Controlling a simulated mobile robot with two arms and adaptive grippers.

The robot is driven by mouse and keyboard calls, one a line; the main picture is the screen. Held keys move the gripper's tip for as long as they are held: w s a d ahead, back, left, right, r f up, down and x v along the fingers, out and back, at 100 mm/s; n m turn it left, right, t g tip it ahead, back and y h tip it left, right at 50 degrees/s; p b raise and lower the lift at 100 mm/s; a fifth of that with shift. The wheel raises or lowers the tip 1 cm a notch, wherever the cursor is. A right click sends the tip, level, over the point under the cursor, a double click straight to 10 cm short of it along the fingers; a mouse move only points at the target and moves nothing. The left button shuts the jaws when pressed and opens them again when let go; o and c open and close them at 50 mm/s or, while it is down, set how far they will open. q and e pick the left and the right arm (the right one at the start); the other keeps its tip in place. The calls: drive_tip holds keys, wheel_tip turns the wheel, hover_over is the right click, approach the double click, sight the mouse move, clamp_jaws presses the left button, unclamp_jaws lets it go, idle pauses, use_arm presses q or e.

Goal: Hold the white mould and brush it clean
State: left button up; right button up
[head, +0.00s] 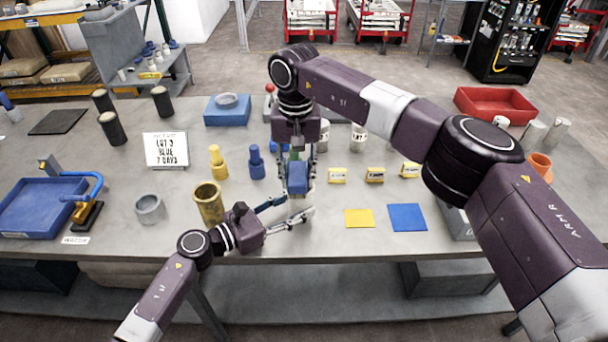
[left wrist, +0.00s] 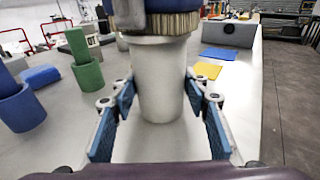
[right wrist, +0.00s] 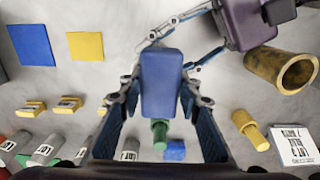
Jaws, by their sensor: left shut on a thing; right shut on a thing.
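The white mould (left wrist: 160,85) stands upright between the fingers of my left gripper (head: 298,214), which is shut on it low down near the bench. The mould also shows as a pale strip in the head view (head: 296,206). My right gripper (head: 297,170) points down and is shut on the blue brush (head: 297,180). The brush's blue block fills the middle of the right wrist view (right wrist: 162,82). Its tan bristles (left wrist: 160,23) are at the top of the mould and appear to touch it. The mould's opening is hidden under the brush.
A brass cup (head: 208,203) stands close left of my left gripper. Yellow (head: 217,162) and blue (head: 257,162) pieces stand behind. A yellow mat (head: 359,218) and a blue mat (head: 407,217) lie to the right. A blue tray (head: 40,222) is far left. The front bench between is clear.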

drive_tip(key=shift+a, duration=0.55)
drive_tip(key=d+r, duration=0.3)
drive_tip(key=r, duration=0.5)
drive_tip(key=shift+d, duration=0.35)
idle(0.7)
idle(0.4)
use_arm(q)
drive_tip(key=o, duration=1.1)
drive_tip(key=shift+c, duration=0.2)
